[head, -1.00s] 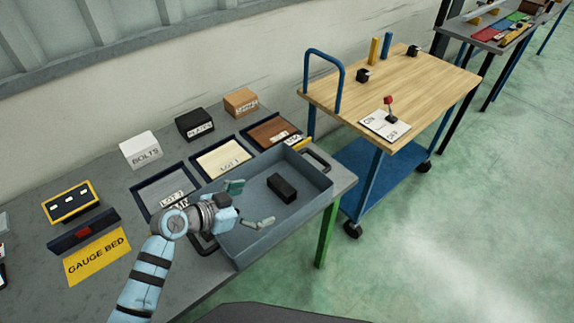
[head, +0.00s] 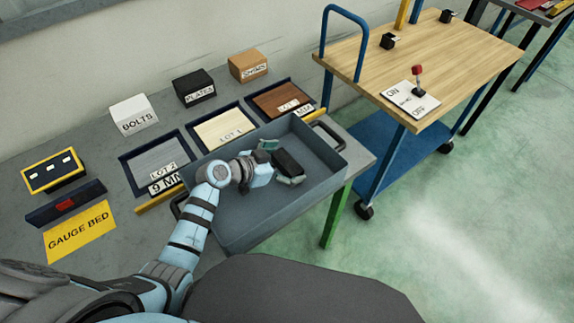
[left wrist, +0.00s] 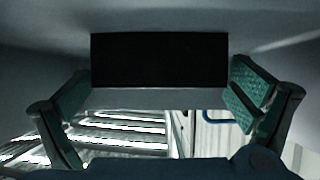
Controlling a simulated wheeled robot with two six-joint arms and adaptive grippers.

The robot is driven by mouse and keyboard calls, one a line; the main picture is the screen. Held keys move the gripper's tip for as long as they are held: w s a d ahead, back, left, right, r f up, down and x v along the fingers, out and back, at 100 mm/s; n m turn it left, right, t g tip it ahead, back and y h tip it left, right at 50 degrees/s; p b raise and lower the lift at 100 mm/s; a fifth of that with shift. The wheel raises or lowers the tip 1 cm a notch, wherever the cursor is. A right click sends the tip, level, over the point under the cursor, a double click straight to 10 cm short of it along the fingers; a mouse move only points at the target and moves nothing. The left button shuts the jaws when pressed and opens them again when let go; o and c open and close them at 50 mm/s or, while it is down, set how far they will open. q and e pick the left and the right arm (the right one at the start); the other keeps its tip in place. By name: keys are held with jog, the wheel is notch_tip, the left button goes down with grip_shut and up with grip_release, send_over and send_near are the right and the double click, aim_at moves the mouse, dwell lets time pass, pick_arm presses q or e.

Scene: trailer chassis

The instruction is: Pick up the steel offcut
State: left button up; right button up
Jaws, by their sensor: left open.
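The steel offcut, a dark block (head: 289,161), lies in the grey tray (head: 240,240), towards its right part. My left gripper (head: 280,163) reaches down into the tray with its fingers open, one on each side of the block's near end. In the left wrist view the dark block (left wrist: 159,60) fills the space between the two green-padded fingers (left wrist: 160,95). Small gaps seem to show at both sides, so it is not gripped. My right gripper is not in view.
The tray walls surround my left gripper, with handles (head: 328,137) at its ends. Behind stand lot trays (head: 222,126) and labelled boxes for bolts (head: 134,115), plates and shims. A wooden-topped cart (head: 440,60) stands right.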

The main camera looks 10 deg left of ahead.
pick_arm(q)
jog(key=shift+w+d+f, duration=0.15)
jog(key=shift+w, duration=0.05)
jog(key=shift+s, duration=0.1)
jog(key=c, duration=1.2)
